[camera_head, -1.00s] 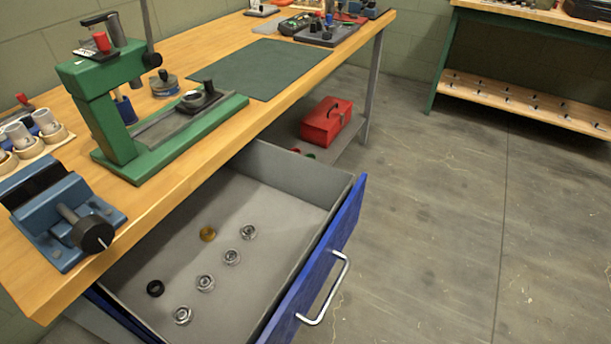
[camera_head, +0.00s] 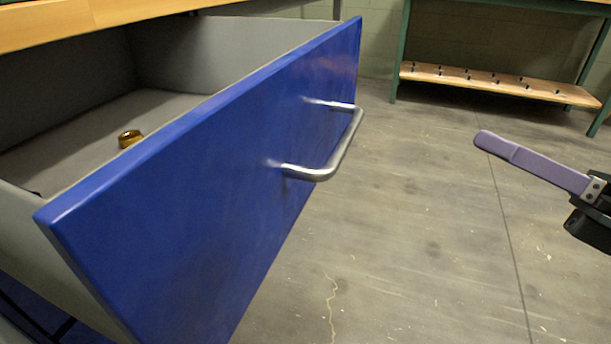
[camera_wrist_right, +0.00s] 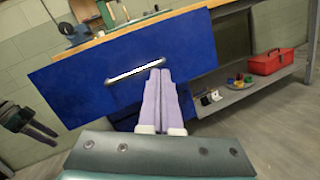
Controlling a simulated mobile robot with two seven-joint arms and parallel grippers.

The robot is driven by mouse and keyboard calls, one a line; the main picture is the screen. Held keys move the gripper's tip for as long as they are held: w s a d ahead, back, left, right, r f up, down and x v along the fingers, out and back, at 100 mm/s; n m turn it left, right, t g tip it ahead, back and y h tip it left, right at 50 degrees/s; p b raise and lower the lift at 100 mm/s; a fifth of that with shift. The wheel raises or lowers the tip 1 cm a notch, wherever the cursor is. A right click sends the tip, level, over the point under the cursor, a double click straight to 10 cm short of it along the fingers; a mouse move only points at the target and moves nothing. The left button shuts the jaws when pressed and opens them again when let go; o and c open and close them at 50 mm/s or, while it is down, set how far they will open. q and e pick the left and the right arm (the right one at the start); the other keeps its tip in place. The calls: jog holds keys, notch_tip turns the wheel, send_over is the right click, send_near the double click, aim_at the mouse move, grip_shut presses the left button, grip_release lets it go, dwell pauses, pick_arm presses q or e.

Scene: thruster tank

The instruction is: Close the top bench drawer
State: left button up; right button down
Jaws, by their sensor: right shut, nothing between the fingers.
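The top bench drawer (camera_head: 190,190) has a blue front and stands well open in the head view. Its silver bar handle (camera_head: 333,160) is on the outer face. The drawer front (camera_wrist_right: 130,65) and handle (camera_wrist_right: 135,73) also show in the right wrist view. My right gripper (camera_head: 480,138) has purple fingers, shut and empty, apart from the drawer and to the right of the handle. In the right wrist view its fingertips (camera_wrist_right: 160,72) point at the drawer front near the handle's right end. A dark gripper (camera_wrist_right: 45,132), apparently my left, shows small at the left; its jaw state is unclear.
A brass-coloured part (camera_head: 130,138) lies inside the drawer. The wooden bench top (camera_head: 60,22) is above it. A red toolbox (camera_wrist_right: 272,62) sits on a low shelf to the right. Open concrete floor (camera_head: 420,230) lies before the drawer; another bench's shelf (camera_head: 490,82) stands behind.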

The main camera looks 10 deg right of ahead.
jog(key=s+f+n+g+y+b, duration=0.4)
jog(key=f+n, duration=0.1)
jog(key=n, duration=0.3)
pick_arm(q)
notch_tip(320, 180, down, 6)
jog(key=shift+s+a+f, duration=0.25)
jog(key=shift+a, duration=0.2)
pick_arm(e)
jog(key=r+x, duration=0.1)
jog(key=x, duration=1.3)
jog(key=shift+s+r, duration=0.2)
jog(key=shift+s, duration=0.1)
